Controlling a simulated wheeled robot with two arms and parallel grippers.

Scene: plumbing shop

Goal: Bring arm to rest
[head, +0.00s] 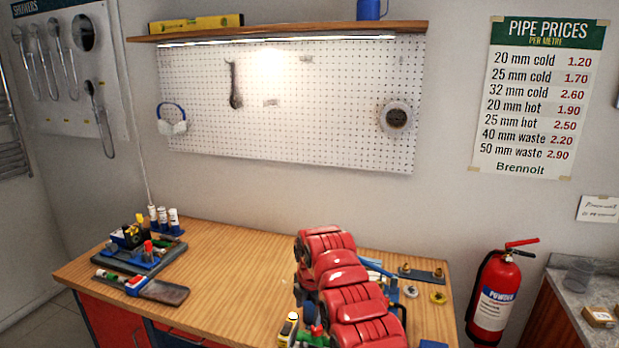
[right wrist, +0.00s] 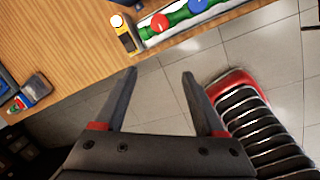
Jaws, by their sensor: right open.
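My right arm, red and ribbed, reaches over the front right of the wooden workbench (head: 230,270) in the head view and hides part of the bench top. In the right wrist view my right gripper (right wrist: 159,74) has its two dark fingers well apart, with nothing between them. Below the fingertips is tiled floor, just off the bench edge. My left arm and gripper are not in view.
A small yellow device (right wrist: 125,35) and a tray of green pipework with red and blue handles (right wrist: 185,15) lie by the bench edge. A grey tool stand (head: 140,262) is at the bench's left. A fire extinguisher (head: 492,300) hangs at right. The bench's middle is clear.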

